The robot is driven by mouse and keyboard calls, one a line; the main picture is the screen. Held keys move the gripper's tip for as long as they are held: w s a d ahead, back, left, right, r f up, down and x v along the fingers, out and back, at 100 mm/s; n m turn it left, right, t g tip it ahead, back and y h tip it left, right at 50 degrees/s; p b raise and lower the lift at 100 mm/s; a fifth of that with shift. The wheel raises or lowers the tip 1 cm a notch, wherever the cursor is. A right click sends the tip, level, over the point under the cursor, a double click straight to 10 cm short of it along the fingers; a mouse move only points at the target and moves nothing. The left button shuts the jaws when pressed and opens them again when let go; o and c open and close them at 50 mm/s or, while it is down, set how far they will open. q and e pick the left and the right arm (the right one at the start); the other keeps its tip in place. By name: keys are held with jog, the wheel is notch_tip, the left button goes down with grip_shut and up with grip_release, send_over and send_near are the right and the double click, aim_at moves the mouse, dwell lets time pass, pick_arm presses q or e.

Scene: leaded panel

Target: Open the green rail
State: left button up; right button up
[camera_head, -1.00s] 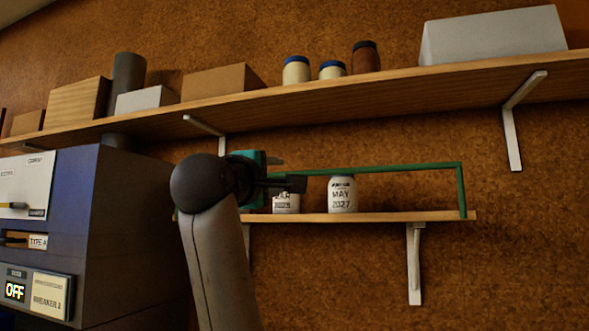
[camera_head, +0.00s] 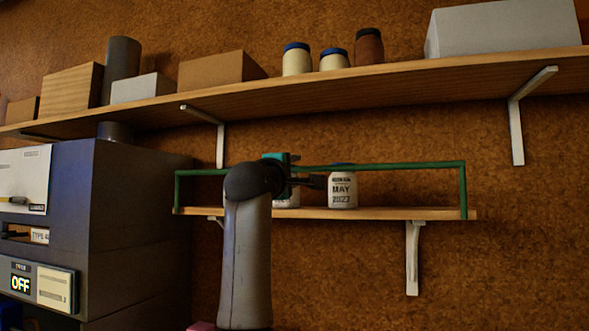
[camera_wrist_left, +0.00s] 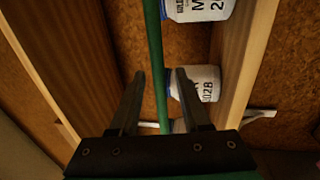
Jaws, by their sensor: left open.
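The green rail (camera_head: 400,166) runs along the front of the small lower shelf (camera_head: 400,213), with an upright at each end. My left gripper (camera_head: 308,181) is open, at the rail near its middle. In the left wrist view its two fingers (camera_wrist_left: 160,74) point along the picture, with the green rail (camera_wrist_left: 153,45) showing between them. I cannot tell whether a finger touches it. Behind the rail, a white jar marked MAY 2027 (camera_head: 343,192) stands on the shelf. A second white jar (camera_wrist_left: 203,83) is partly hidden by my arm in the head view. My right gripper is not in view.
A long upper shelf (camera_head: 300,98) above holds boxes, a cylinder and jars. A dark blue cabinet (camera_head: 135,220) with an OFF display stands at the left. White brackets (camera_head: 413,255) hold the shelves. The wall right of the lower shelf is bare.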

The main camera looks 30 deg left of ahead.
pick_arm(q)
jog(key=shift+c, duration=0.3)
grip_shut()
dwell(1.0)
